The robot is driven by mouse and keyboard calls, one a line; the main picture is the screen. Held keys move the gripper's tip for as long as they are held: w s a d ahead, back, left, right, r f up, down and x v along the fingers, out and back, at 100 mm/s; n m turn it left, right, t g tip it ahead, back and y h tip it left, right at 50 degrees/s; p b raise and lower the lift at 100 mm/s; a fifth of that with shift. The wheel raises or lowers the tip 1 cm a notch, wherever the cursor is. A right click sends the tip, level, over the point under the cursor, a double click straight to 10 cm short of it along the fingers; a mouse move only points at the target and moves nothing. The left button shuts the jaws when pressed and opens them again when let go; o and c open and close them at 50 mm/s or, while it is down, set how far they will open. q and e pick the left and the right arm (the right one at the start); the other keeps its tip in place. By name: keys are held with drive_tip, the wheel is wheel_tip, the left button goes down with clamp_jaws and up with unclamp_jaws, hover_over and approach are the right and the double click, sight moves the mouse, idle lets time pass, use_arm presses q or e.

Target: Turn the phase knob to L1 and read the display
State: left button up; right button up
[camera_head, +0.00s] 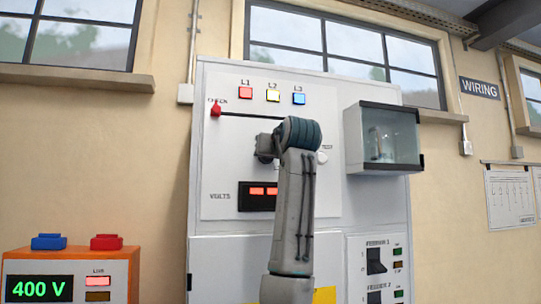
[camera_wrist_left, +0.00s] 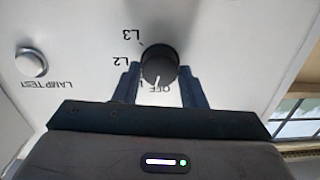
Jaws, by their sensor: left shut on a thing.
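The phase knob (camera_wrist_left: 160,65) is black and round on a white panel, seen upside down in the left wrist view. Its white pointer line is by the OFF label; L2 and L3 show further round, and the L1 label is mostly hidden. My left gripper (camera_wrist_left: 158,70) is shut on the knob, one finger on each side. In the head view my left gripper (camera_head: 265,148) is at the panel (camera_head: 226,155) and my arm hides the knob. My right gripper is not in view.
Lamps L1 (camera_head: 246,93), L2 (camera_head: 273,95) and L3 (camera_head: 299,98) sit above. A lamp test button (camera_wrist_left: 31,64) is beside the knob. A glass-fronted box (camera_head: 384,138) juts out at right. An orange unit (camera_head: 120,268) reading 400 V stands at lower left.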

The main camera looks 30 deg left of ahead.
use_arm(q)
drive_tip(key=shift+m+b, duration=0.4)
drive_tip(key=shift+m, duration=2.4)
drive_tip(key=o, duration=1)
drive_tip(key=shift+d, duration=0.1)
